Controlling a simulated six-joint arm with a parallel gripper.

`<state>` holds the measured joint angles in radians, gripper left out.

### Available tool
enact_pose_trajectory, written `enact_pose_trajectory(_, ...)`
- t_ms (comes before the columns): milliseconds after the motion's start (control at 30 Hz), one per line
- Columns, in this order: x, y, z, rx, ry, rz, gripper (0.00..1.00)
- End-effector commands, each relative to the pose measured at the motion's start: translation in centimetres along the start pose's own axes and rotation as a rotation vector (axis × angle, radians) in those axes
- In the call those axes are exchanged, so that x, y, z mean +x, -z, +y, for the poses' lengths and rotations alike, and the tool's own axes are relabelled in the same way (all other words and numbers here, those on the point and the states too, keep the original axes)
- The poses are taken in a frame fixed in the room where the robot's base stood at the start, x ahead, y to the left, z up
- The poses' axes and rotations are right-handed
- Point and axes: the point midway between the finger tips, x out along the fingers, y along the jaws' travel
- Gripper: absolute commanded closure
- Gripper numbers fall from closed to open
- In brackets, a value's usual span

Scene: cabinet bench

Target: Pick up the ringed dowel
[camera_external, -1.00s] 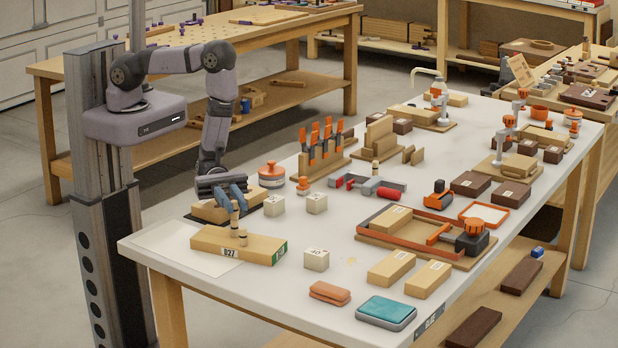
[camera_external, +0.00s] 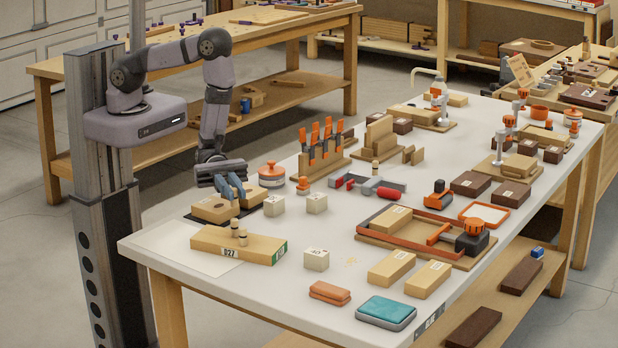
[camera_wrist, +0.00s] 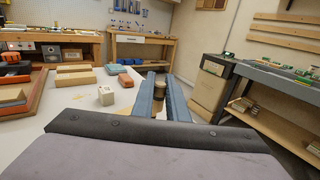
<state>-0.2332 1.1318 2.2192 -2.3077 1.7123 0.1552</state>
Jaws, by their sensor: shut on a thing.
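My gripper (camera_external: 234,205) points down over the left part of the long wooden block (camera_external: 215,246), which bears the label D27. Its blue-grey fingers are shut on a small tan dowel (camera_external: 234,228), whose lower part shows below the fingertips. In the wrist view the dowel (camera_wrist: 160,82) shows between the two fingers (camera_wrist: 161,95), with a darker band near its end. Whether the held dowel touches the block cannot be told.
Two pale cubes (camera_external: 274,206) (camera_external: 317,204) stand right of the gripper, and a third cube (camera_external: 316,260) stands nearer the front. A wooden block (camera_external: 214,209) on a dark mat lies behind the gripper. An orange-lidded jar (camera_external: 272,174) stands farther back.

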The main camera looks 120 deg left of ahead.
Motion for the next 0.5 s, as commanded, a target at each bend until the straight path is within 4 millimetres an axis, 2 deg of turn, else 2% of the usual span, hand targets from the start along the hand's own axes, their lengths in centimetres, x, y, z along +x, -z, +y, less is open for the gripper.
enact_pose_trajectory(200, 0.1, -3.2, 0.0, 0.003, 0.0, -0.003, 1.0)
enact_pose_trajectory(500, 0.0, -6.1, 0.0, 0.001, 0.0, -0.002, 1.0)
